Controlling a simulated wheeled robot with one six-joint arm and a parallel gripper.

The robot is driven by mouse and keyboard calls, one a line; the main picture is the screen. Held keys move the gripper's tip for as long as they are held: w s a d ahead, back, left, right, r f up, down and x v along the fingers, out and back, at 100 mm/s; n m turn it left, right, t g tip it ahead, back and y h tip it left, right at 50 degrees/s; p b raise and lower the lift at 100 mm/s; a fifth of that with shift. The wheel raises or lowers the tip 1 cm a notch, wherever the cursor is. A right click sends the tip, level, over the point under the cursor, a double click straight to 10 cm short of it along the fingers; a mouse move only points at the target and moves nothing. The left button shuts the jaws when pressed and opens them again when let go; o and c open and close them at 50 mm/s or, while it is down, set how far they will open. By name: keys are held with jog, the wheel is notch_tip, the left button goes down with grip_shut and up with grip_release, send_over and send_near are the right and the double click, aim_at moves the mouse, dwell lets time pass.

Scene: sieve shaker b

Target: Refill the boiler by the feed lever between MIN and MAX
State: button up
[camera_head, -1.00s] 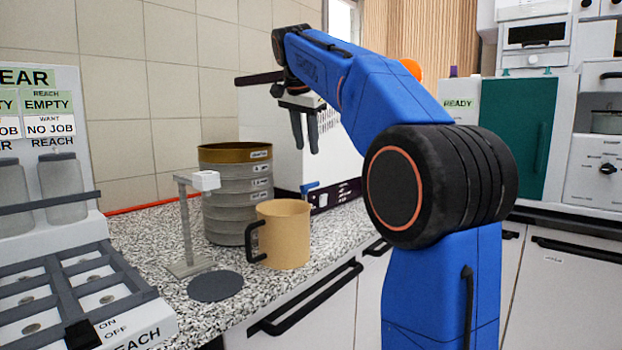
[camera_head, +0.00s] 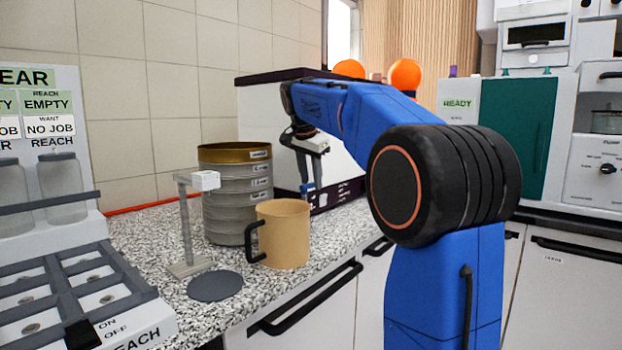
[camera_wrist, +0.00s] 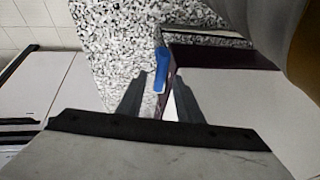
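The blue lever (camera_wrist: 163,68) shows in the wrist view just beyond and between my two fingertips. My gripper (camera_wrist: 160,84) is open, with a gap between its fingers and nothing clearly held. In the head view my gripper (camera_head: 311,178) points down in front of a white box with a dark top and dark base (camera_head: 265,115), which seems to be the boiler. There the lever is mostly hidden by my fingers. Contact between fingers and lever cannot be told. No water level or MIN and MAX marks can be read.
A tan mug (camera_head: 285,235) and a stack of sieves (camera_head: 235,205) stand on the speckled counter (camera_head: 155,222) left of my gripper. A grey stand (camera_head: 188,235) and a dark disc (camera_head: 215,286) are nearby. A rack with jars (camera_head: 62,185) is at far left.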

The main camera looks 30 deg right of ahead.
jog(key=shift+c, duration=0.4)
grip_shut()
jog(key=shift+m, duration=0.3)
jog(key=shift+s+m+g+h, duration=0.2)
jog(key=shift+m+g, duration=0.1)
jog(key=shift+m, duration=0.35)
jog(key=shift+s+m+g+h, duration=0.1)
jog(key=shift+m+g+h, duration=0.15)
jog(key=shift+m, duration=0.4)
jog(key=shift+o, duration=0.4)
grip_release()
